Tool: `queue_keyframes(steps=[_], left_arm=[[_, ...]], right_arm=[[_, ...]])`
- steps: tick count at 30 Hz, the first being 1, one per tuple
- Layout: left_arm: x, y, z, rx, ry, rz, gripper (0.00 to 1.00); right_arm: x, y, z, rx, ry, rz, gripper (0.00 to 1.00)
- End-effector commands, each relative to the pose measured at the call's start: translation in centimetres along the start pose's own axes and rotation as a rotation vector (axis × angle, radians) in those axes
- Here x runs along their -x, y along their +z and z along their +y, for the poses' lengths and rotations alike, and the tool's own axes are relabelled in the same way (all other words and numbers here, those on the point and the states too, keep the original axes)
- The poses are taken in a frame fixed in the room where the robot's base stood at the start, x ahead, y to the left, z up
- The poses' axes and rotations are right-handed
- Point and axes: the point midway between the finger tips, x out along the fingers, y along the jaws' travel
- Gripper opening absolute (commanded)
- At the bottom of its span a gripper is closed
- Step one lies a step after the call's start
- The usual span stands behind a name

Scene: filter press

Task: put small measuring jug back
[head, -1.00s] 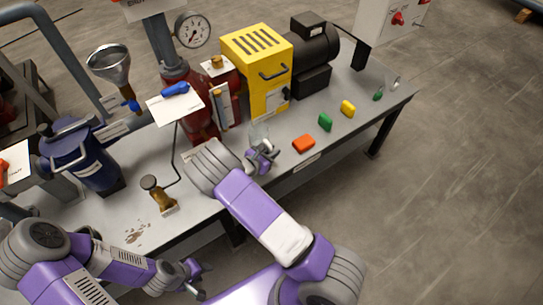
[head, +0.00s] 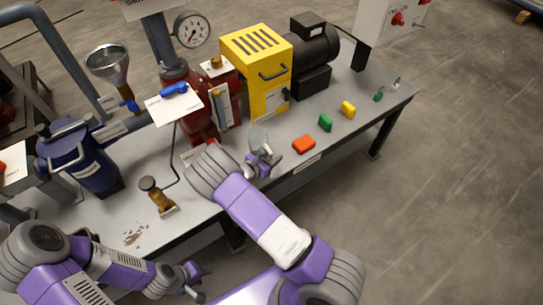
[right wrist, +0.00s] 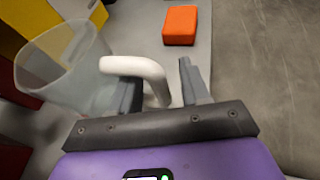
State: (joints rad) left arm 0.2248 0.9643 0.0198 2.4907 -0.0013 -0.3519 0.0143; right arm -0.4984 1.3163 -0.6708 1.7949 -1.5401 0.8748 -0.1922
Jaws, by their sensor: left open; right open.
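The small measuring jug (right wrist: 68,65) is clear, with a thick white handle (right wrist: 140,68). In the right wrist view it stands at the left, with its handle reaching between the fingers of my right gripper (right wrist: 160,88), which is open. In the head view the jug (head: 259,134) is small and partly hidden behind my right gripper (head: 263,162), on the table in front of the yellow box. My left gripper (head: 190,279) is open and low, in front of the table's near edge, away from the jug.
An orange block (head: 303,144), a green block (head: 325,122) and a yellow block (head: 347,109) lie right of the jug. The yellow box (head: 257,65) stands behind it. A brass-coloured valve (head: 158,195) and a blue canister (head: 85,160) are at the left.

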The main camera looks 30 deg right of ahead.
Motion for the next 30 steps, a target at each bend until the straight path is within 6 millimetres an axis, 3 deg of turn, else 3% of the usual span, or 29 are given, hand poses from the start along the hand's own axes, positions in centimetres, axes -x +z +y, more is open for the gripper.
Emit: queue_keyframes(steps=[5, 18, 23, 26, 29, 30], left_arm=[[0.8, 0.0, 0.3, 0.0, 0.0, 0.0, 0.43], [3.1, 0.1, 1.2, 0.0, 0.0, 0.0, 0.43], [3.4, 0.1, 1.3, 0.0, 0.0, 0.0, 0.43], [3.4, 0.1, 1.3, 0.0, 0.0, 0.0, 0.43], [3.4, 0.1, 1.3, 0.0, 0.0, 0.0, 0.43], [3.4, 0.1, 1.3, 0.0, 0.0, 0.0, 0.43]], right_arm=[[1.5, 0.5, 0.1, 0.0, 0.003, 0.001, 0.46], [10.3, 0.5, 0.1, 0.001, 0.002, 0.001, 0.46], [11.8, 0.3, -0.1, 0.0, -0.002, 0.003, 0.46], [11.6, -0.8, -1.6, -0.013, -0.051, 0.056, 0.46], [10.9, -4.1, -5.9, -0.07, -0.198, 0.217, 0.46], [11.0, -6.1, -8.4, -0.116, -0.291, 0.315, 0.46]])
